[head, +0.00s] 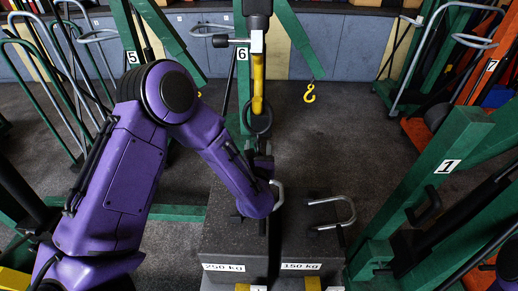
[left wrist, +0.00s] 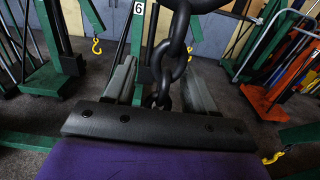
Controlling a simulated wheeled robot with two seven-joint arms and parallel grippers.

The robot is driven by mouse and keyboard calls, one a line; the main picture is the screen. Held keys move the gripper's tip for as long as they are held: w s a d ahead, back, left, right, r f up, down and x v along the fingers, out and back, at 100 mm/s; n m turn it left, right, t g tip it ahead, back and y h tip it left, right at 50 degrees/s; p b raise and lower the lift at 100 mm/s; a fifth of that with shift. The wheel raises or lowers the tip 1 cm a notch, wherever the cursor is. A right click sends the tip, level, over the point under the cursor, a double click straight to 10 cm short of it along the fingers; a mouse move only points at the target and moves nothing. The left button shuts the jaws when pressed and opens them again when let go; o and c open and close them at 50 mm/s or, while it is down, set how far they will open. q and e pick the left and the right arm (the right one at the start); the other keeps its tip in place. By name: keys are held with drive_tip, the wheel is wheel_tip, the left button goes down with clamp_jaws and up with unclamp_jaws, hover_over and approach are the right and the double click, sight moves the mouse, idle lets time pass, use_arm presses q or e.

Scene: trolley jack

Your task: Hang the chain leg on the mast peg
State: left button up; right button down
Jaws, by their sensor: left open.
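A dark chain leg (left wrist: 176,52) hangs down in the left wrist view and passes between the two grey fingers of my left gripper (left wrist: 160,72). The gripper is open around the chain, with gaps at the sides. In the head view my left gripper (head: 262,155) is beneath a yellow hook (head: 258,82), from which a large dark ring (head: 258,118) hangs. The lower chain is largely hidden by my arm. A short dark peg (head: 220,41) sticks out left near the hook's top; I cannot tell whether it is the mast peg. My right gripper is not in view.
Below stand dark weights labelled 250 kg (head: 222,250) and 150 kg (head: 300,254), each with a metal loop on top. A green post marked 1 (head: 430,185) rises at the right. Green frames and other yellow hooks (head: 309,93) stand behind. Bare dark floor lies between.

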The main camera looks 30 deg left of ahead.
sight(258, 139)
use_arm(q)
drive_tip(key=shift+r, duration=0.1)
clamp_jaws()
drive_tip(key=shift+r, duration=0.1)
drive_tip(key=shift+r+p, duration=1.9)
drive_tip(key=shift+r, duration=1.1)
drive_tip(key=shift+w, duration=0.1)
